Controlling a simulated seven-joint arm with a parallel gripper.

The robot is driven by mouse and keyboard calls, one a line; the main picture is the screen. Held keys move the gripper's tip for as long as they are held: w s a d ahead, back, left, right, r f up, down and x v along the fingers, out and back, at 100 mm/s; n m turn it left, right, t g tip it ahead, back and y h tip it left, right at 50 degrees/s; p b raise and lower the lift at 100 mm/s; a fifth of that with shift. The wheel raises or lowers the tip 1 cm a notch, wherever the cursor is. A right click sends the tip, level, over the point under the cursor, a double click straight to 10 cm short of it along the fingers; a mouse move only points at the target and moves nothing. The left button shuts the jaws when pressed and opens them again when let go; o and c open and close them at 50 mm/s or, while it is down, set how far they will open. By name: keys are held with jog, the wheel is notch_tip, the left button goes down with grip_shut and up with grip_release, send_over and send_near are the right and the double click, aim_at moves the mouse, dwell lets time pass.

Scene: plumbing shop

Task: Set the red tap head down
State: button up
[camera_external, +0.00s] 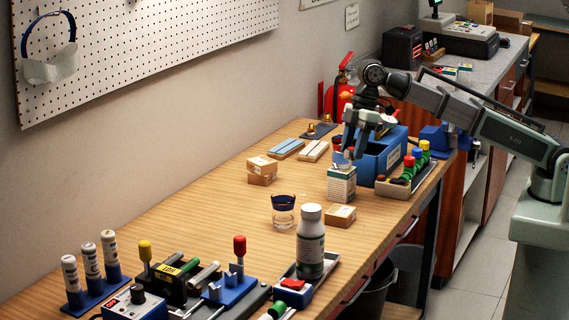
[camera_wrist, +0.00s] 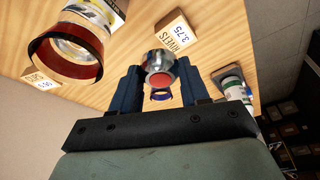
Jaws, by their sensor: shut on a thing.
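The red tap head (camera_wrist: 160,70), a chrome body with a red disc facing the camera, is between my fingertips in the wrist view. My gripper (camera_wrist: 158,82) is shut on it. In the external view my gripper (camera_external: 356,146) points down near the blue bin, above or just behind a white and green carton (camera_external: 341,186). The tap head is small and partly hidden there. I cannot tell whether it touches anything below.
A red-rimmed glass (camera_wrist: 68,48) is close at left in the wrist view. A blue-rimmed glass (camera_external: 283,212), a rivets box (camera_external: 341,215) and a white bottle (camera_external: 310,242) stand nearer the front. A blue bin (camera_external: 382,155) is beside my gripper. Bare wood lies left of the carton.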

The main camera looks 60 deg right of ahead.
jog(key=w+a+m+t+h, duration=0.1)
jog(key=w+a+m, duration=0.3)
jog(key=w, duration=0.5)
jog(key=w+a+m, duration=0.1)
jog(key=w+a, duration=0.5)
jog(key=w, duration=0.2)
jog(key=w+a+m+t+h, duration=0.1)
jog(key=w+a+m, duration=0.3)
jog(key=w, duration=0.5)
jog(key=shift+n, duration=0.4)
jog(key=shift+s+a+f, duration=0.1)
jog(key=shift+a+f, duration=0.1)
jog(key=shift+f, duration=2.35)
jog(key=shift+s+a+f, duration=0.1)
jog(key=shift+a+f, duration=0.1)
jog(key=shift+f, duration=2.35)
jog(key=shift+s+a+f, duration=0.1)
jog(key=shift+a+f, duration=0.1)
jog(key=shift+f, duration=2.35)
jog(key=shift+f, duration=0.1)
jog(key=o, duration=1.2)
jog(key=shift+c, duration=0.2)
jog(key=v, duration=1.2)
jog(key=shift+w, duration=0.2)
jog(key=shift+d, duration=0.1)
